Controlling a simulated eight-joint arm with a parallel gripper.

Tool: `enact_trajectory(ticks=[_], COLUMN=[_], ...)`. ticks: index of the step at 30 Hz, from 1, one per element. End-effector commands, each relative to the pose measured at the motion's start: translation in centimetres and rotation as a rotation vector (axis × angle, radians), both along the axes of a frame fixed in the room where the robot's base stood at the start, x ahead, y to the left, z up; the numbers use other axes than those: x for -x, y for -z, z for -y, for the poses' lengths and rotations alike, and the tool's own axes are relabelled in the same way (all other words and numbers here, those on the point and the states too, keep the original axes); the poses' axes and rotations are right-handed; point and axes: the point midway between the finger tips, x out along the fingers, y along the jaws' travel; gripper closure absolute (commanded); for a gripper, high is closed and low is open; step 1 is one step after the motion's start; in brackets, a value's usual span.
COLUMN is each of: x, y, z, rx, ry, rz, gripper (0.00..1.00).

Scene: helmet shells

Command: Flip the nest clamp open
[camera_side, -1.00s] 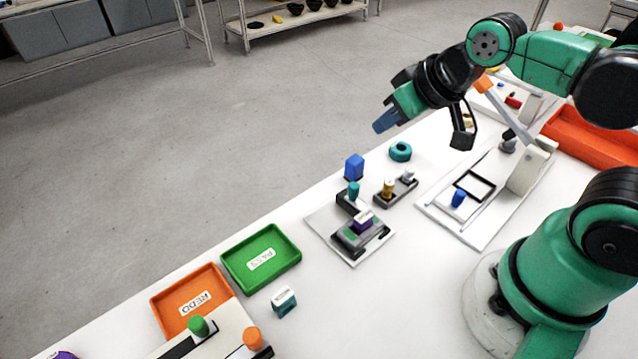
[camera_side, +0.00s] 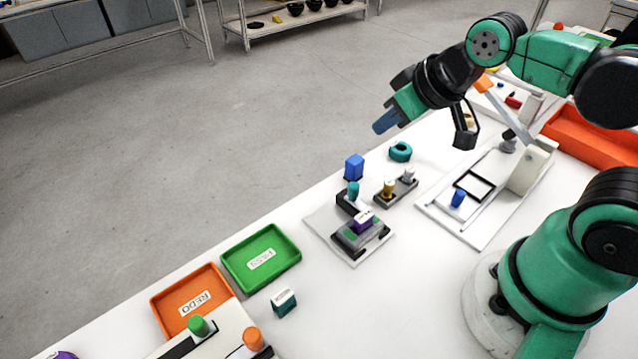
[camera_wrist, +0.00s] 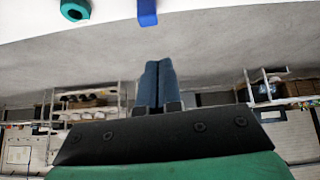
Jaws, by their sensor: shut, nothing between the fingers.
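My gripper (camera_side: 384,123) hangs above the far side of the table in the side view, its blue fingers pointing down and left. It is shut and empty; its fingers (camera_wrist: 158,68) lie together in the wrist view. Below and left of it, a grey nest (camera_side: 349,241) sits on a light plate (camera_side: 319,224), with a purple block (camera_side: 362,221) on it. A dark bracket with a teal knob (camera_side: 353,189) stands at the nest's back; I cannot tell whether this is the clamp or how it stands. My gripper is apart from all of these.
A blue block (camera_side: 354,166), a teal ring (camera_side: 400,151) and a grey holder with pegs (camera_side: 382,202) stand nearby. Right is a white fixture (camera_side: 484,235) with an orange-handled lever (camera_side: 506,111). Green (camera_side: 292,238) and orange (camera_side: 159,300) trays lie left.

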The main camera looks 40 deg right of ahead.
Motion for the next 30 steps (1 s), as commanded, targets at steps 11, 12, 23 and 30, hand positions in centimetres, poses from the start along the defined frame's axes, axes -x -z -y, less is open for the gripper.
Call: enact_trajectory(ticks=[11,12,23,30], x=[1.6,1.8,3.9,5.2], y=[0.0,-0.1,-0.2,-0.4], z=[-1.9,-2.1,-3.7,-4.3], rx=[0.486,0.546,1.055,1.319], ry=[-0.777,-0.881,-1.814,-2.363], rz=[-0.061,-0.066,-0.079,-0.048], gripper=[1.0,1.0,1.0,1.0])
